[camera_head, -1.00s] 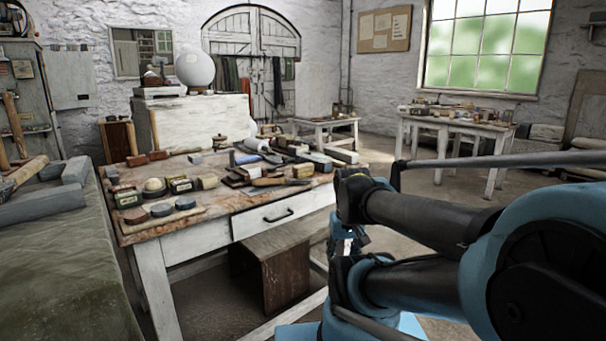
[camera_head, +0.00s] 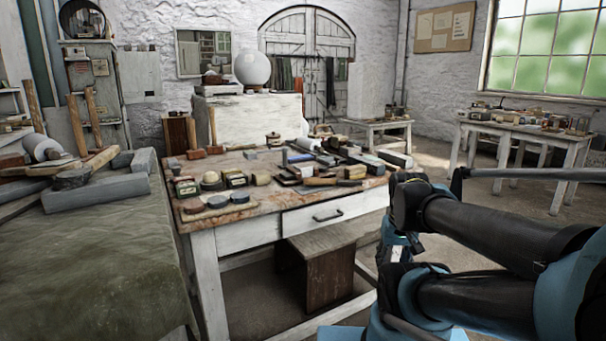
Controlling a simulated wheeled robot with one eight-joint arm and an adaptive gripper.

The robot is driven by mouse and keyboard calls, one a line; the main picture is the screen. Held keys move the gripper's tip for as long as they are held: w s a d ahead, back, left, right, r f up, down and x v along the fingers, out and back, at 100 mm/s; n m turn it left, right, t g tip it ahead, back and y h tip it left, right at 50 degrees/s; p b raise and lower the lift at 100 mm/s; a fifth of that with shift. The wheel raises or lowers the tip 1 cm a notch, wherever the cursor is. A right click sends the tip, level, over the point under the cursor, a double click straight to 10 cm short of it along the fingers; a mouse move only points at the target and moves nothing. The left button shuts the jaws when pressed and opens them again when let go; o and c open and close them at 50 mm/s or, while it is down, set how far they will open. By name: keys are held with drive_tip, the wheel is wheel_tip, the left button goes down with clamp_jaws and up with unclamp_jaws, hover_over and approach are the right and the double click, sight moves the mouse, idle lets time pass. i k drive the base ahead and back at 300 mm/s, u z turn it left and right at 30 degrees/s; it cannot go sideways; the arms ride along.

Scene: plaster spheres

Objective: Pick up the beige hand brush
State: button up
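The white wooden workbench (camera_head: 240,235) with a brown top stands ahead, crowded with small tools and blocks. A small beige block-shaped thing (camera_head: 260,178) near its front could be the beige hand brush, but it is too small to tell. A brown-handled tool (camera_head: 320,181) lies to the right of it. My folded arm (camera_head: 480,235) fills the lower right, in front of and to the right of the bench. I cannot make out my gripper's fingers in this view. The arm is apart from the things on the bench top.
A green-draped table (camera_head: 90,260) with grey blocks and wooden-handled tools stands close at left. A wooden stool (camera_head: 325,275) is under the bench. A white globe (camera_head: 252,68) stands behind. Another white table (camera_head: 555,140) is at the back right. Floor shows between the bench and that table.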

sight(356, 172)
drive_tip(key=z, duration=0.6)
drive_tip(key=k, duration=1.1)
drive_tip(key=u, duration=0.6)
drive_tip(key=i, duration=1)
drive_tip(key=z, duration=0.05)
